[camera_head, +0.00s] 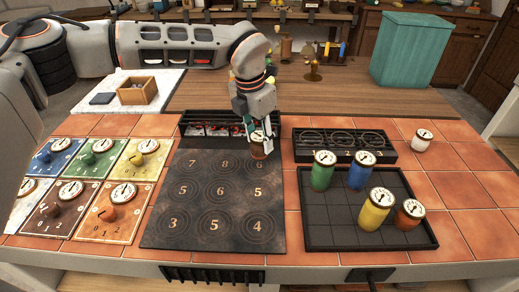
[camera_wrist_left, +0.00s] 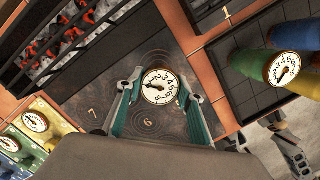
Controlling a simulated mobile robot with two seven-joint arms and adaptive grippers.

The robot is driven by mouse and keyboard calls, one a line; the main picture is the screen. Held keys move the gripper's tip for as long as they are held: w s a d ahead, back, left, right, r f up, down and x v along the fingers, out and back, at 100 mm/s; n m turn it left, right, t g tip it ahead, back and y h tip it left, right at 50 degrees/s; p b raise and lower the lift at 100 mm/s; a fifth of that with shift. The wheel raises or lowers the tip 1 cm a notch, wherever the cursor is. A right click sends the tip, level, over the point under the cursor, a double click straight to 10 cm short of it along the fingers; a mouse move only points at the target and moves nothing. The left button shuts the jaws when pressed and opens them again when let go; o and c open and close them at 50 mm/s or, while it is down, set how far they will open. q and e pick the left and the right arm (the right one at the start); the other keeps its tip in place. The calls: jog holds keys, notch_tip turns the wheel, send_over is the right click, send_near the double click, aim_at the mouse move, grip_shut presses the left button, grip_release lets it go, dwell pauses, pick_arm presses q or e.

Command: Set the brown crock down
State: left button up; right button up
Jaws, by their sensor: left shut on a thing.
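My left gripper (camera_head: 258,138) is shut on the brown crock (camera_head: 258,152), over the top right of the dark numbered plate (camera_head: 168,232), just in front of the coal grill. In the left wrist view the crock's white dial lid (camera_wrist_left: 160,87) sits between the two teal-padded fingers (camera_wrist_left: 160,118), and the crock looks upright. Its base is hidden, so I cannot tell whether it touches the plate. A grey mechanical part that looks like my right gripper (camera_wrist_left: 290,150) shows at the lower right of the left wrist view; its jaws are unclear.
A black tray (camera_head: 335,237) at right holds green, blue, yellow and orange crocks (camera_head: 409,215). A dark rack (camera_head: 345,147) stands behind it. A white crock (camera_head: 421,141) stands on the tiles at far right. Coloured dial cards (camera_head: 95,160) lie left. The plate's front is clear.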

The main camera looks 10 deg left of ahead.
aim_at(259, 150)
pick_arm(q)
notch_tip(259, 150, down, 4)
jog(key=shift+r, duration=0.1)
pick_arm(e)
jog(key=shift+s+f, duration=0.35)
jog(key=shift+f, duration=0.15)
pick_arm(q)
jog(key=o, duration=1.3)
jog(key=shift+f, duration=0.2)
pick_arm(e)
jog(key=shift+r, duration=0.1)
